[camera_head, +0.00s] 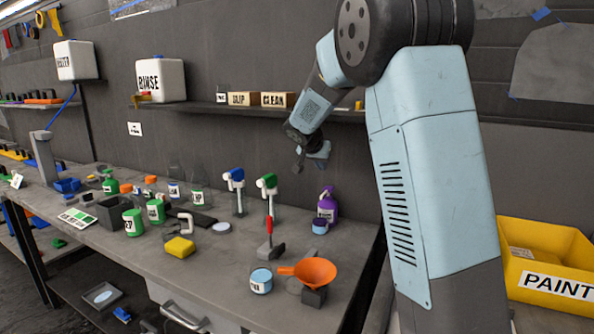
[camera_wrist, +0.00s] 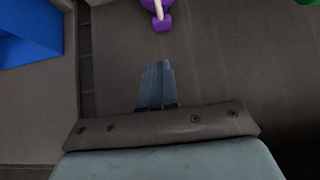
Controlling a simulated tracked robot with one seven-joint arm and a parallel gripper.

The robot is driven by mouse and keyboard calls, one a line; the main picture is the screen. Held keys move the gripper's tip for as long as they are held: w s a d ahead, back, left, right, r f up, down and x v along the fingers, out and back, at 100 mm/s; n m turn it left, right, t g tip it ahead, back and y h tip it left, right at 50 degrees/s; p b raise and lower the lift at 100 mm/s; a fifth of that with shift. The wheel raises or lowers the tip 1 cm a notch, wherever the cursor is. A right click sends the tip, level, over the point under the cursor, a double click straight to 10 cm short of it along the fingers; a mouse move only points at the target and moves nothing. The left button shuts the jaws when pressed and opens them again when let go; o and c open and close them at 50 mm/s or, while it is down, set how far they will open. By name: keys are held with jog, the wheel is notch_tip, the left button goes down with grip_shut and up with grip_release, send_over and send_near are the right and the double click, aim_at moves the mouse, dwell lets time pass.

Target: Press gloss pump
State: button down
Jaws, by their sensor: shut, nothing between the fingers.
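A purple pump bottle (camera_head: 327,206) with a white label stands at the right back of the bench; the label is too small to read. Its purple pump head (camera_head: 326,190) is on top. In the wrist view a purple pump head (camera_wrist: 161,21) shows at the top edge, beyond my fingertips, with the rest of the bottle cut off.
An orange funnel (camera_head: 314,271) is nearer the front edge. A shelf (camera_head: 340,115) runs behind my gripper.

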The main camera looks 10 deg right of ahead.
jog(key=s+d+r+n+g+y, duration=0.1)
jog(key=s+d+r, duration=0.15)
jog(key=s, duration=0.95)
jog(key=s+d+r+n+y, duration=0.2)
jog(key=s+r, duration=0.1)
jog(key=s, duration=0.9)
jog(key=s+a+f+n+y, duration=0.1)
jog(key=s+a+n, duration=0.1)
jog(key=s, duration=0.9)
jog(key=s+a+f+n+y, duration=0.1)
jog(key=s+a+f+n, duration=0.1)
jog(key=s, duration=0.8)
jog(key=shift+s+a+f+g, duration=0.2)
jog(key=shift+s+a+g, duration=0.1)
jog(key=shift+s+a, duration=0.1)
